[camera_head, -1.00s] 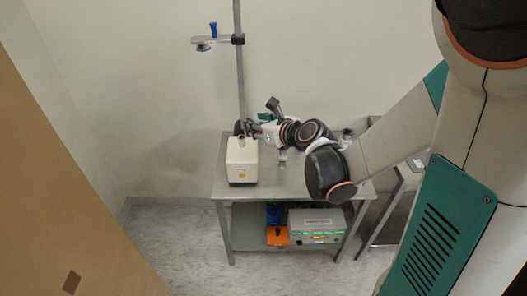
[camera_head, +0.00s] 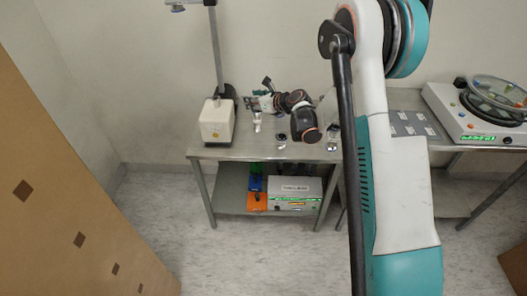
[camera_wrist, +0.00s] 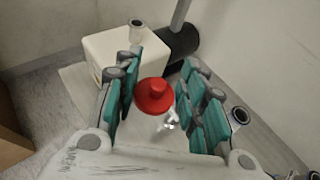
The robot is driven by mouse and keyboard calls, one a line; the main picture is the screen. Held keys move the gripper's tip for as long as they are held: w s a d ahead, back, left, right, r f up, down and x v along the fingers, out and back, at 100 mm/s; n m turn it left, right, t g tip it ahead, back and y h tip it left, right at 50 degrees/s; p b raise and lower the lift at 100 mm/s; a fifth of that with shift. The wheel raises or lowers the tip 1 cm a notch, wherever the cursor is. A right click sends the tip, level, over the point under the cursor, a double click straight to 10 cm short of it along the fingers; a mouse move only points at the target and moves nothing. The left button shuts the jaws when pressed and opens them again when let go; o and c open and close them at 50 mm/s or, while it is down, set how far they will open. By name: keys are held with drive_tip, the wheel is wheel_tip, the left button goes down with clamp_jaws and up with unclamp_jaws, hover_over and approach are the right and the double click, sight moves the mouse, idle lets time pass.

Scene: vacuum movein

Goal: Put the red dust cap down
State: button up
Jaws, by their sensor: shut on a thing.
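The red dust cap (camera_wrist: 154,95) shows in the wrist view between the teal fingers of my gripper (camera_wrist: 160,72), round with a raised knob in its middle. My gripper is shut on it. In the head view my gripper (camera_head: 262,102) is small, over the back of the metal table (camera_head: 240,150), just right of a white box (camera_head: 217,120). The cap cannot be made out there. In the wrist view the white box (camera_wrist: 110,50) lies beyond the left fingers, with a small metal port on top. A shiny metal fitting (camera_wrist: 170,122) shows below the cap.
A vertical post (camera_head: 217,50) stands behind the box. Small metal fittings (camera_head: 281,138) stand on the table. The lower shelf holds an orange box (camera_head: 257,201) and a grey unit (camera_head: 294,190). A second table (camera_head: 455,190) at right carries a device (camera_head: 480,122). A brown panel (camera_head: 60,180) borders the left.

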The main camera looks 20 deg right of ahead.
sight(256, 146)
drive_tip(key=shift+d+f, duration=0.1)
drive_tip(key=shift+f, duration=0.35)
wheel_tip(256, 146, down, 20)
drive_tip(key=b, duration=0.7)
drive_tip(key=shift+w, duration=0.1)
drive_tip(key=shift+r, duration=0.1)
drive_tip(key=shift+f, duration=0.55)
drive_tip(key=o, duration=0.7)
